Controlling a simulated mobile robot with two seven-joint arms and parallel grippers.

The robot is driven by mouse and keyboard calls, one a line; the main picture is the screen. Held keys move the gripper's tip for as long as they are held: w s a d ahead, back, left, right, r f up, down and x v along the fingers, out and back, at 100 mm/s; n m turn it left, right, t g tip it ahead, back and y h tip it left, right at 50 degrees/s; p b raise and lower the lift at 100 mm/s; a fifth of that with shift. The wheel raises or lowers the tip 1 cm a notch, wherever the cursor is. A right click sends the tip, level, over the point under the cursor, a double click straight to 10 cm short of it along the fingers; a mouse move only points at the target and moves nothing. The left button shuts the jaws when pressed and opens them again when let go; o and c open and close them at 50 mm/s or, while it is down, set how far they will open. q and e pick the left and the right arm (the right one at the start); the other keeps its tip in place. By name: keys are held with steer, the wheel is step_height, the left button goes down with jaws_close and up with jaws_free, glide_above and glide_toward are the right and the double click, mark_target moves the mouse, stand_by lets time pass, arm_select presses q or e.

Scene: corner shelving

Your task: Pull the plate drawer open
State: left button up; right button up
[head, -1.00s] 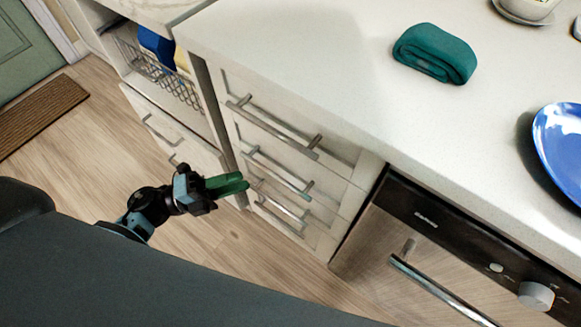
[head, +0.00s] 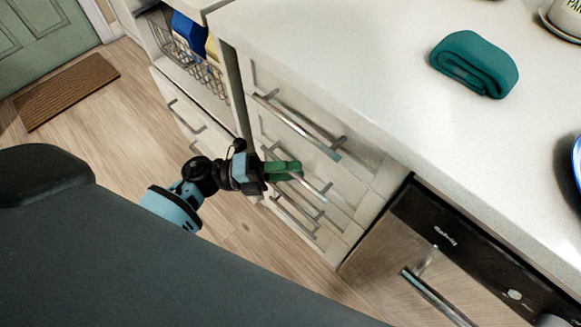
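A stack of pale drawers (head: 277,95) with metal bar handles is under the counter, left of the oven. All the drawer fronts look shut. No label shows which one is the plate drawer. My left gripper (head: 289,170), with green fingers, is at the second drawer's handle (head: 319,185), below the top handle (head: 300,123). Its fingers overlap the left part of that bar. I cannot tell whether they touch it, or how far apart they are. My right gripper is not in view.
The white counter (head: 370,70) overhangs above, with a folded teal cloth (head: 474,63) on it. The oven (head: 400,275), with its own handle, is to the right. A cabinet with a wire basket (head: 185,62) is to the left. Wood floor is clear by the door mat (head: 66,90).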

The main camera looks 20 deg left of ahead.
arm_select(q)
steer(key=shift+d, duration=0.2)
jaws_close()
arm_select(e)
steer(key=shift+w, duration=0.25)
